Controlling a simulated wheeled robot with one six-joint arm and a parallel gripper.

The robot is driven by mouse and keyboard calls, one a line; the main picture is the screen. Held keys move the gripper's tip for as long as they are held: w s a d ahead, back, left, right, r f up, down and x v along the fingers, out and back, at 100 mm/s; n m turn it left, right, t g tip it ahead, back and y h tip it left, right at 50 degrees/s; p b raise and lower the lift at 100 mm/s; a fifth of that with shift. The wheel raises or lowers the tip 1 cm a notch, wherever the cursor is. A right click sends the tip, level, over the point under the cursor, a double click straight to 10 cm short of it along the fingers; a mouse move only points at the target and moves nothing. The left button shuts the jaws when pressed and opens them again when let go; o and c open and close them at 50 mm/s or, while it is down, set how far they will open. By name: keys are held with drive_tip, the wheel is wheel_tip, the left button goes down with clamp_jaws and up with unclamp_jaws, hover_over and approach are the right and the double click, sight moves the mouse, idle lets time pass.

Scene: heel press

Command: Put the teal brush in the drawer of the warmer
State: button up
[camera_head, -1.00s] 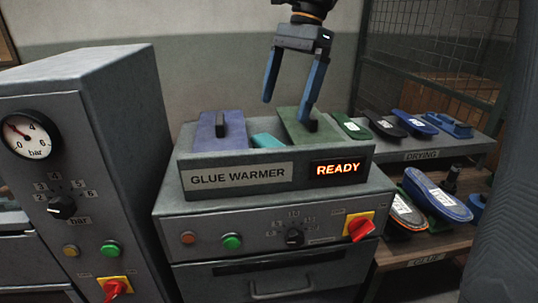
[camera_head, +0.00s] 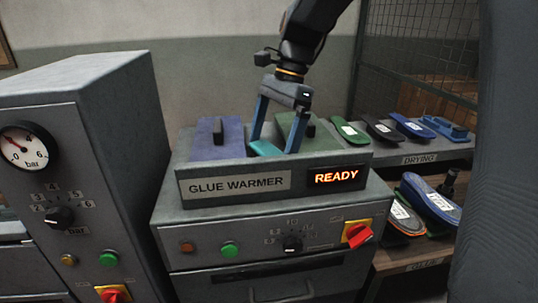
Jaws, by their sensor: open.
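The teal brush (camera_head: 266,149) lies in the top tray of the glue warmer (camera_head: 185,207), between a purple lidded block and a green one. Only its upper part shows above the tray's front wall. My gripper (camera_head: 272,149) is open, its two blue fingers pointing down on either side of the brush. I cannot tell whether the fingers touch it. The warmer's drawer (camera_head: 240,293) is low on its front, with a bar handle, and looks shut; its bottom is cut off by the picture edge.
The purple block (camera_head: 205,148) and green block (camera_head: 318,142) stand close beside my fingers. A red switch (camera_head: 358,235) sticks out at the warmer's front right. A gauge cabinet (camera_head: 75,140) stands left. Shoe soles lie on the drying shelf (camera_head: 455,150) at right.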

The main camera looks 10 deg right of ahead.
drive_tip(key=c, duration=0.9)
